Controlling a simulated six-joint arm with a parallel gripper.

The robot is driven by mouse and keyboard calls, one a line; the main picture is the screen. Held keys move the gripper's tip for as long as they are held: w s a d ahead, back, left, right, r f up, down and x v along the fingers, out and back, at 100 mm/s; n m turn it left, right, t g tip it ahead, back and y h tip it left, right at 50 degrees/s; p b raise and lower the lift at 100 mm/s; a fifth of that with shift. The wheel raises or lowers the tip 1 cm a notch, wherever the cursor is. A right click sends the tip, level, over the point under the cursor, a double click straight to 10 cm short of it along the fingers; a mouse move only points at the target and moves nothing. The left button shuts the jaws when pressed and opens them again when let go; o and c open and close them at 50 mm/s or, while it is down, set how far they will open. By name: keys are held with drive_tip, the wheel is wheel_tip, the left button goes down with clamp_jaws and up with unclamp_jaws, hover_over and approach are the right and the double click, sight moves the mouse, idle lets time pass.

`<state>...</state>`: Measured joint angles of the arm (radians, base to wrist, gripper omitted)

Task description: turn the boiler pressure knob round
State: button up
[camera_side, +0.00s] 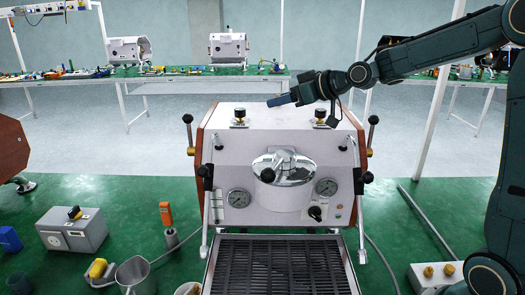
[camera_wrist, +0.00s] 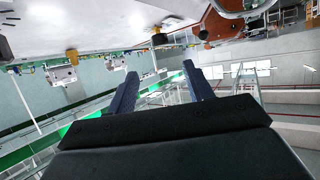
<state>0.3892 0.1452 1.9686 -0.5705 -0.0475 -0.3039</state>
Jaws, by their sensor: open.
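The white espresso machine (camera_side: 225,180) with wood-coloured sides stands on the green bench in the side view. A black knob (camera_side: 315,213) sits low on its front, below the right gauge (camera_side: 326,187). Two more black-capped knobs, left (camera_side: 239,114) and right (camera_side: 320,114), stand on its top. No label shows which one is the boiler pressure knob. My gripper (camera_side: 276,101) is above the machine's top, between these two knobs and apart from both. Its blue fingers point left. In the wrist view, my gripper (camera_wrist: 160,75) is open with nothing between its fingers.
Levers with black balls, left (camera_side: 187,119) and right (camera_side: 373,120), rise beside the machine. A grey box (camera_side: 72,235), a metal pitcher (camera_side: 133,275) and an orange-handled tool (camera_side: 166,214) stand at the left. A white box with brass knobs (camera_side: 430,278) is at the right.

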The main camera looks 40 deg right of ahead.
sight(242, 110)
drive_tip(key=a+h, duration=0.1)
drive_tip(key=w+a+f+m, duration=0.1)
drive_tip(key=shift+w+a+f+m+h, duration=0.1)
drive_tip(key=shift+a+f+m+h, duration=0.1)
drive_tip(key=shift+a+m+h, duration=0.15)
drive_tip(key=shift+s+a+r+m+h, duration=0.2)
drive_tip(key=shift+a+r+m+h, duration=0.1)
drive_tip(key=shift+a+m+h, duration=0.55)
drive_tip(key=shift+s+a+r+m+h, duration=0.25)
drive_tip(key=shift+a+m+h, duration=0.35)
drive_tip(key=shift+h, duration=0.3)
drive_tip(key=shift+s+a+r+m+h, duration=0.2)
drive_tip(key=shift+a+r+m+h, duration=0.1)
drive_tip(key=shift+a+m+h, duration=0.45)
drive_tip(key=shift+w, duration=0.1)
drive_tip(key=shift+n, duration=0.25)
drive_tip(key=shift+x, duration=6.8)
drive_tip(key=c, duration=1)
